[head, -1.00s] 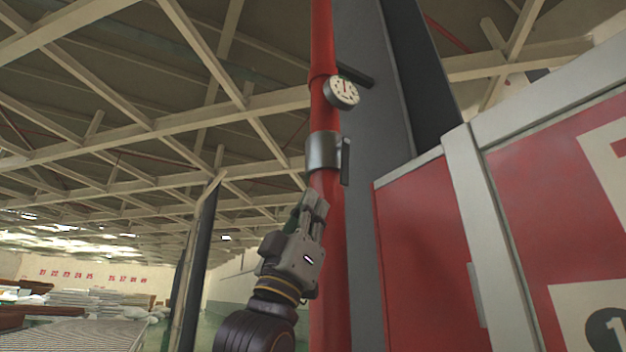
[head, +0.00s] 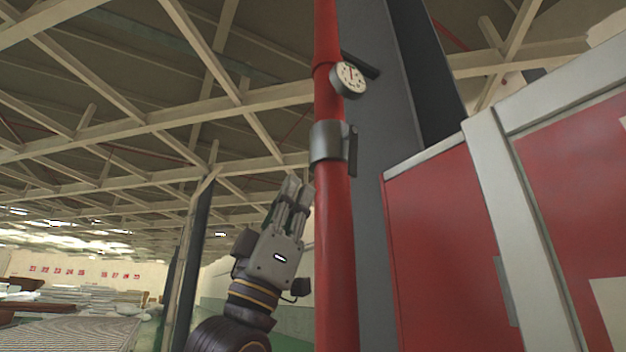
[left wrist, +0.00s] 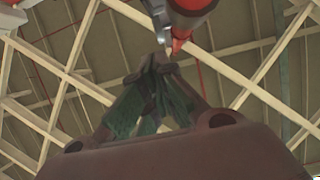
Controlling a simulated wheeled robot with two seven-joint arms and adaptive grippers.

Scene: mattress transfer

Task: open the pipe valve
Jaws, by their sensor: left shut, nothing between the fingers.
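A red vertical pipe (head: 335,235) runs up the middle of the head view. A grey metal collar (head: 326,143) wraps it, with a dark lever-like bar (head: 353,150) on its right side; this looks like the valve. My left gripper (head: 296,188) is left of the pipe and below the collar, fingers pointing up, shut and empty. It appears apart from the collar and bar. In the left wrist view, the closed fingertips (left wrist: 160,64) lie just below the red pipe (left wrist: 192,6) and a bit of grey metal (left wrist: 158,14). My right gripper is not in view.
A round white gauge (head: 350,78) sits on the pipe above the collar. A grey column (head: 385,120) stands behind the pipe. A red cabinet with a pale frame (head: 440,250) fills the right side.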

